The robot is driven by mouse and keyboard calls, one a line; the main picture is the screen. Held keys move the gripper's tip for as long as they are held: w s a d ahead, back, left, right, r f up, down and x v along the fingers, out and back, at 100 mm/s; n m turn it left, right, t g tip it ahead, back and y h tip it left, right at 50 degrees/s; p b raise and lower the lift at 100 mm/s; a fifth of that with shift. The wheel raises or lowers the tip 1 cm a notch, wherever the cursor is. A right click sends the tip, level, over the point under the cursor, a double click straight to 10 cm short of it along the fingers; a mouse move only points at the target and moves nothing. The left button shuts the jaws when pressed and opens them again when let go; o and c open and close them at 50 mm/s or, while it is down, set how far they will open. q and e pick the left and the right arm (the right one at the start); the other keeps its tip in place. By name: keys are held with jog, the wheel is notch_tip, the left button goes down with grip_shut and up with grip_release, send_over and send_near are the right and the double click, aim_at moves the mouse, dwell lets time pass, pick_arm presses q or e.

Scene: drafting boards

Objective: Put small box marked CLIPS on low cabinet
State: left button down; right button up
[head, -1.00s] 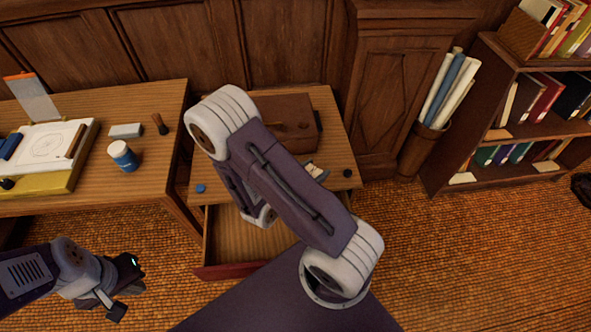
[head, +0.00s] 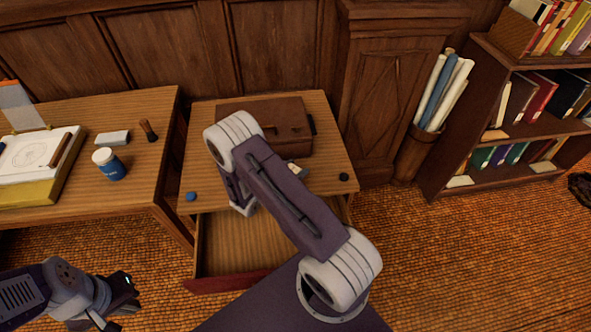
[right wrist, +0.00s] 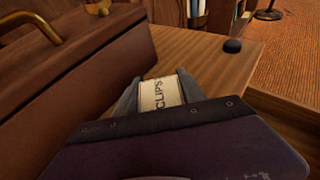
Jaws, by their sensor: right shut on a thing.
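The small box marked CLIPS (right wrist: 161,94) is cream with dark letters. In the right wrist view it sits between the two grey fingers of my right gripper (right wrist: 159,88), which is shut on it. The box is over the wooden top of the low cabinet (head: 215,182), beside the brown case; I cannot tell whether it touches the top. In the head view my right arm hides most of the gripper. My left gripper (head: 122,303) is empty, its fingers apart, over the floor at the lower left.
A brown case (head: 290,115) takes up the back of the cabinet top. A blue knob-like piece (head: 191,196) and a black one (head: 343,177) lie at its front corners. The drawer (head: 240,245) below is open. A desk (head: 140,190) with a blue-white jar (head: 108,163) stands left.

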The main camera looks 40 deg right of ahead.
jog(key=shift+f, duration=0.2)
jog(key=o, duration=1.4)
jog(key=shift+r, duration=0.1)
